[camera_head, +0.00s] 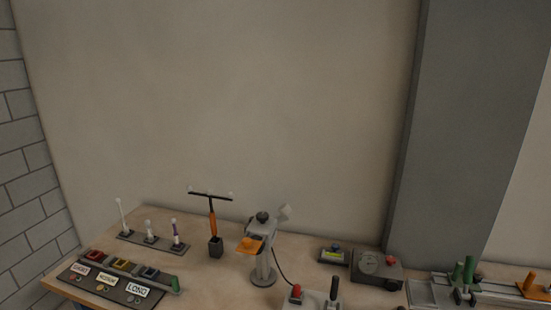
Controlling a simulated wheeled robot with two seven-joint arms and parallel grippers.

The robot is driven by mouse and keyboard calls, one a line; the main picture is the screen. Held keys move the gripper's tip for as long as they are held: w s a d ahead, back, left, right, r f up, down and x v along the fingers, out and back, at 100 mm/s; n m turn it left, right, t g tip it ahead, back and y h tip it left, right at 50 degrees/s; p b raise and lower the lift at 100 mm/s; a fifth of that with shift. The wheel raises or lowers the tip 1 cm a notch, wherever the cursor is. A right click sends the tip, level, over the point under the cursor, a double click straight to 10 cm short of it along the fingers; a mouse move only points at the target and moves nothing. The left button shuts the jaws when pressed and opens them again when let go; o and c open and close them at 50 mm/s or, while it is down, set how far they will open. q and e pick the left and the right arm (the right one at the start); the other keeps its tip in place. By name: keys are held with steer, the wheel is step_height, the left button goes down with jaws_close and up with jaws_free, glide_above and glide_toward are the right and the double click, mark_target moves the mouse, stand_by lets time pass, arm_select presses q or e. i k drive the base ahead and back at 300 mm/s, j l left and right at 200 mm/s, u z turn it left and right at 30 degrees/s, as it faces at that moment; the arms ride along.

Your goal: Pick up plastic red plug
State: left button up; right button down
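Several small red things show on the workbench, and I cannot tell which is the plastic red plug. A red knob-like piece (296,290) stands on a light grey block at the front middle. A smaller red piece (390,260) sits on the dark grey box at the right. A red square piece (95,255) lies at the back of a labelled dark panel on the left. Neither of my grippers is in view.
The wooden workbench (205,285) stands against a beige wall. A grey stand with an orange plate (250,245) and an orange-handled T-shaped tool (213,215) rise mid-bench. A labelled panel (110,282) is left. A grey pillar (450,130) stands behind the right side.

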mark_target(297, 288)
steer(key=i+j, duration=0.1)
steer(key=j, duration=0.25)
steer(key=i+j, duration=0.15)
steer(key=j, duration=0.2)
steer(key=i+j, duration=0.1)
steer(key=j, duration=0.25)
steer(key=i+j+z, duration=0.1)
steer(key=j, duration=0.25)
